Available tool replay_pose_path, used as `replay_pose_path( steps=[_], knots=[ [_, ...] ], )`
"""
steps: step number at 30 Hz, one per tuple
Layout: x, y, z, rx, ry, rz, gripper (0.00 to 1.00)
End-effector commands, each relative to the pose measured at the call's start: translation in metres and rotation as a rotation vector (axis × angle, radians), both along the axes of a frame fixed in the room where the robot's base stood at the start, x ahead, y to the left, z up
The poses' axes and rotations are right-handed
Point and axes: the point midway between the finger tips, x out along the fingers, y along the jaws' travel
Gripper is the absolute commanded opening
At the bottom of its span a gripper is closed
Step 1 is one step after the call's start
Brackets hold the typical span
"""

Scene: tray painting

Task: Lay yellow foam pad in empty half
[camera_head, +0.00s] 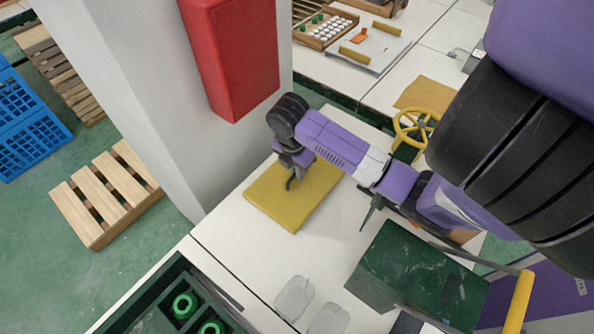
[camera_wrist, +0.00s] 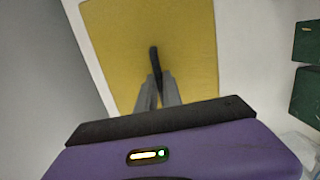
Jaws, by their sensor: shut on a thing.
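The yellow foam pad (camera_head: 281,205) is a flat, roughly square slab over the white table, beside the grey pillar. It also fills the upper middle of the wrist view (camera_wrist: 115,45). My gripper (camera_head: 291,180) is above the pad, pointing down. In the wrist view its fingers (camera_wrist: 157,88) are close together on a dark upright piece (camera_wrist: 154,58) at the pad's middle. I cannot tell whether the pad touches the table.
A red box (camera_head: 232,55) is on the pillar (camera_head: 135,75). A dark green box (camera_head: 415,268) and clear containers (camera_head: 294,297) stand at the table's front right. A yellow handwheel (camera_head: 415,127) is behind my arm. White tabletop is bare between pad and containers.

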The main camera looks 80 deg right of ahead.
Motion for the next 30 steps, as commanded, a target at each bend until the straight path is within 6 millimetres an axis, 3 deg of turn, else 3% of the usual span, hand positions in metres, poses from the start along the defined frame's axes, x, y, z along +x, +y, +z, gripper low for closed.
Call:
replay_pose_path(
  steps=[14, 15, 18, 30],
  knots=[
    [-0.0001, -0.0003, -0.0118, -0.002, 0.0, 0.001, 0.0],
    [0.0, -0.0002, -0.012, -0.001, 0.0, 0.001, 0.12],
    [0.0001, -0.0001, -0.0109, -0.001, 0.0, 0.001, 0.32],
    [0.0001, -0.0002, -0.0065, -0.001, 0.0, 0.0, 0.32]
  ],
)
